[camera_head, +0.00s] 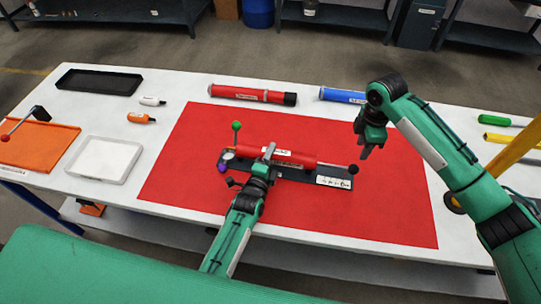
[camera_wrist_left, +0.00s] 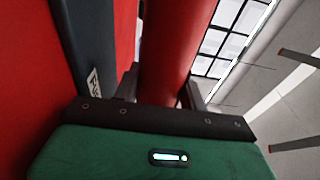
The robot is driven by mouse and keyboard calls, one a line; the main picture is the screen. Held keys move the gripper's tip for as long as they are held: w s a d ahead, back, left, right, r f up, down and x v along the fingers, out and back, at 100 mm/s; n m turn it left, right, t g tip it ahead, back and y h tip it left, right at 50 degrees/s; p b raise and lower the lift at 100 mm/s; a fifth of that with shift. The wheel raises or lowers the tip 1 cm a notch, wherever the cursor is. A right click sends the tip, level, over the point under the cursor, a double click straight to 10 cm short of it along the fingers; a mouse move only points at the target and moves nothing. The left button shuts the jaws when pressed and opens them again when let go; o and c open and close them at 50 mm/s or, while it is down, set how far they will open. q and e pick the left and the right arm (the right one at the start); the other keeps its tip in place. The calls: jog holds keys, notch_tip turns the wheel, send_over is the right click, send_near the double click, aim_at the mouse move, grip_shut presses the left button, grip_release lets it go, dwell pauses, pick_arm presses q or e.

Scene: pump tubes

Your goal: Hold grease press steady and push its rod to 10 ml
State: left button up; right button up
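The grease press is a red tube (camera_head: 300,157) lying on a dark base (camera_head: 285,172) in the middle of the red mat. A rod with a black ball end (camera_head: 353,169) sticks out at its right end. My left gripper (camera_head: 266,155) straddles the tube near its middle. In the left wrist view the red tube (camera_wrist_left: 172,50) runs between the fingers (camera_wrist_left: 163,90), which appear to close on its sides. My right gripper (camera_head: 373,150) hangs above and right of the black ball, empty, fingers pointing down and apart. The scale reading is too small to tell.
A green-topped lever (camera_head: 236,126) and a purple knob (camera_head: 222,168) stand at the press's left end. A red tube (camera_head: 250,93) and a blue tube (camera_head: 340,95) lie behind the red mat (camera_head: 390,220). Trays and small bottles are at left. The mat's right part is clear.

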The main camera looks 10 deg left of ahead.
aim_at(356, 166)
pick_arm(q)
grip_shut()
pick_arm(e)
jog(key=shift+o, duration=2)
jog(key=shift+d+f, duration=0.15)
jog(key=shift+f, duration=0.05)
jog(key=shift+s+d+f+m+y, duration=0.1)
jog(key=shift+d+f+m+y, duration=0.15)
jog(key=shift+y, duration=0.25)
jog(key=shift+a+f+m+y, duration=0.15)
jog(key=shift+f+m+y, duration=0.2)
jog(key=shift+f, duration=1.5)
jog(key=shift+a+f+m+y, duration=0.15)
jog(key=shift+f+y, duration=0.3)
jog(key=shift+f, duration=1.45)
jog(key=shift+a+f+m+y, duration=0.1)
jog(key=shift+f+m+y, duration=0.25)
jog(key=shift+f, duration=1.5)
jog(key=c, duration=1)
